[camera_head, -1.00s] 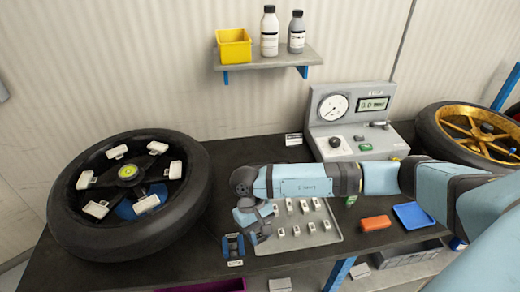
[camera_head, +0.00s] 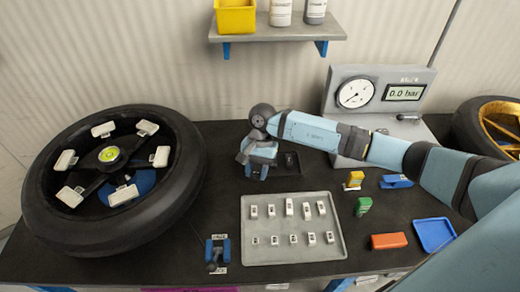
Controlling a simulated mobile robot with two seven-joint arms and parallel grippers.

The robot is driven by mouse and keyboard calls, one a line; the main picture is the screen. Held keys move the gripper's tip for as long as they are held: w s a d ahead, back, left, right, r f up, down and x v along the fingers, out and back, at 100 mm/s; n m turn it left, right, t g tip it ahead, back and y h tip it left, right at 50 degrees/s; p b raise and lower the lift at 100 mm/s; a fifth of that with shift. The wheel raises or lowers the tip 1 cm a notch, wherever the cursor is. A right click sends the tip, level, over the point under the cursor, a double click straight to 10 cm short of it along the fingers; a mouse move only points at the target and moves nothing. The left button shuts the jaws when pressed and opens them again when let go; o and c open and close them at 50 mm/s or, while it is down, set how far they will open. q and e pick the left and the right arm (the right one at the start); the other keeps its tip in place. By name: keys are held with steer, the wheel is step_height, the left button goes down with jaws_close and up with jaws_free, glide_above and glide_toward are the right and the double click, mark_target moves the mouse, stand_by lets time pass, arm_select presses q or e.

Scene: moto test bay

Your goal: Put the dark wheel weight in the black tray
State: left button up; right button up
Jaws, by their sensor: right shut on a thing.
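My right gripper (camera_head: 256,174) is at the back middle of the bench, at the left end of the black tray (camera_head: 290,171). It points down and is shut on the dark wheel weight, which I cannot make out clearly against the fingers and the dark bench. The arm and gripper cover part of the tray. I cannot tell whether the weight touches the tray floor. My left gripper is not in view.
A grey tray (camera_head: 248,255) with several pale weights lies in front. A large wheel (camera_head: 50,228) stands left, a blue holder (camera_head: 217,252) near the front edge. The gauge box (camera_head: 345,100), green block (camera_head: 363,206), orange block (camera_head: 388,241) and blue tray (camera_head: 434,235) are right.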

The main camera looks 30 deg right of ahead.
steer(key=w+d+f+m+t+y+b, duration=0.1)
steer(key=w+d+f+m+t+b, duration=0.2)
steer(key=w+m, duration=0.35)
steer(key=w+d+m+t+b, duration=0.25)
steer(key=w+d+m, duration=0.2)
steer(key=m, duration=0.35)
steer(key=shift+w+a+f+b, duration=0.1)
steer(key=shift+f+b, duration=0.65)
steer(key=shift+f, duration=0.55)
steer(key=shift+w+a+f+b, duration=0.1)
steer(key=shift+f+b, duration=0.65)
steer(key=shift+f, duration=0.5)
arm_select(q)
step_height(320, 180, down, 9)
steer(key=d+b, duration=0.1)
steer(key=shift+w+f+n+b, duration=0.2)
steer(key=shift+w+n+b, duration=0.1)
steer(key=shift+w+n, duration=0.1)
arm_select(e)
steer(key=shift+f, duration=1.1)
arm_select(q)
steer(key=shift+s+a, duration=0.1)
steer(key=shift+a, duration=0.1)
arm_select(e)
steer(key=o, duration=1)
steer(key=shift+r, duration=0.2)
